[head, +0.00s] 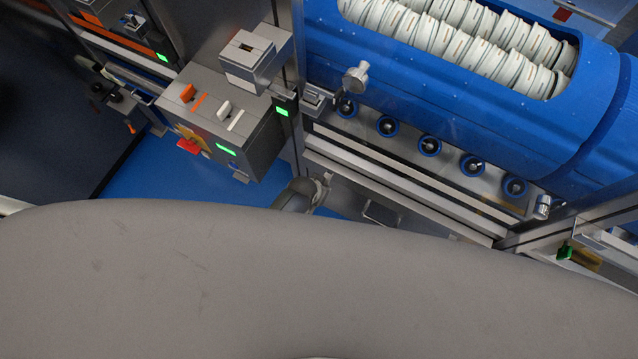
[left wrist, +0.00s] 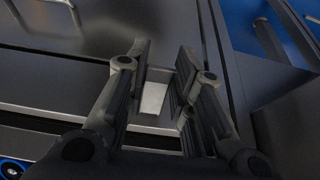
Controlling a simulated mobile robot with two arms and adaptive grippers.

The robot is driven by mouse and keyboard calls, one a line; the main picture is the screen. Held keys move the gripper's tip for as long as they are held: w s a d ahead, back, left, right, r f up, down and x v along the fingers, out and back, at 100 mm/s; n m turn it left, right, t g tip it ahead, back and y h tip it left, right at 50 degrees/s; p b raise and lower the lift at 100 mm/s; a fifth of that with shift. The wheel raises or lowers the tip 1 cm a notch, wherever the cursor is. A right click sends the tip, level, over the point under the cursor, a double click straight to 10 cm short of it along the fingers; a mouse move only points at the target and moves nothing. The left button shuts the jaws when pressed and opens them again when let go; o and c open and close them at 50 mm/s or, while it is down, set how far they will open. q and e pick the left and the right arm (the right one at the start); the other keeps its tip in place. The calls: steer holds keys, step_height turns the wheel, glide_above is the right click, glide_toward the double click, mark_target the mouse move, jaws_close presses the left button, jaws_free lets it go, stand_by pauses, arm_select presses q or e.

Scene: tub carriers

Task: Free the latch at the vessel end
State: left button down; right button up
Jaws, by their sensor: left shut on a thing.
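My left gripper (head: 318,186) shows in the head view just below the steel rail, at the left end of the carrier with the blue vessel (head: 480,105). In the left wrist view, its two dark fingers (left wrist: 157,92) are closed on a light grey metal tab (left wrist: 153,98). I cannot tell from its shape whether this tab is the latch. A small steel latch-like fitting (head: 317,98) sits near the vessel's left end, above the gripper and apart from it. My right gripper is not in view.
A grey control box (head: 225,120) with orange and white levers and green lights stands left of the gripper. Blue-ringed rollers (head: 430,146) line the carrier. A steel handle (head: 381,213) lies right of the gripper. Blue floor (head: 140,180) shows at left.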

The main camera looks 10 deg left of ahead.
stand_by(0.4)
arm_select(q)
steer(key=c, duration=1.2)
jaws_free()
steer(key=shift+c, duration=0.2)
steer(key=shift+r, duration=0.1)
steer(key=v, duration=1.2)
steer(key=shift+w, duration=0.1)
